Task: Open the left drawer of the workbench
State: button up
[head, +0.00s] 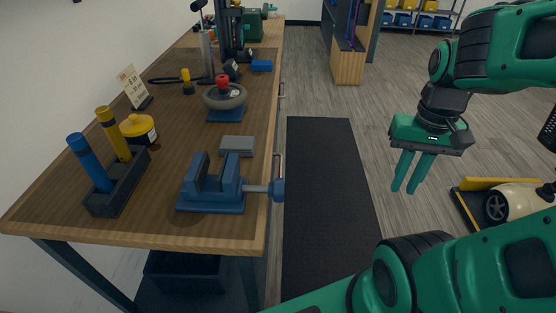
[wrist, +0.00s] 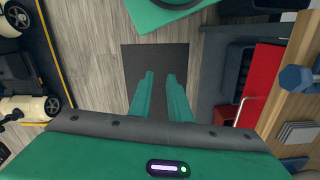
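The wooden-topped workbench (head: 190,105) runs away from me along the left of the head view. Two light bar handles show on its aisle side, a near one (head: 279,166) beside the vise and a far one (head: 282,91). In the wrist view a red front (wrist: 262,80) with a pale bar handle (wrist: 240,110) is on the right, under the bench top. No drawer stands clearly pulled out. My gripper (head: 403,188) points down over the floor, well to the right of the bench. Its two green fingers (wrist: 160,76) are apart with nothing between them.
A blue vise (head: 212,188) sits at the bench edge, its screw end jutting over the aisle. A dark mat (head: 325,190) lies on the floor alongside. Floor between mat and scooter is clear.

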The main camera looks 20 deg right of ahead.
jog(key=n+t+y, duration=0.1)
jog(key=n+y, duration=0.1)
send_over(281, 170)
jog(key=d, duration=0.2)
jog(key=d+x, duration=0.1)
jog(key=x, duration=1.1)
jog(key=s+x, duration=0.1)
jog(key=x, duration=0.2)
jog(key=shift+d+f, duration=0.1)
jog(key=shift+f, duration=0.1)
jog(key=shift+c, duration=0.3)
grip_shut()
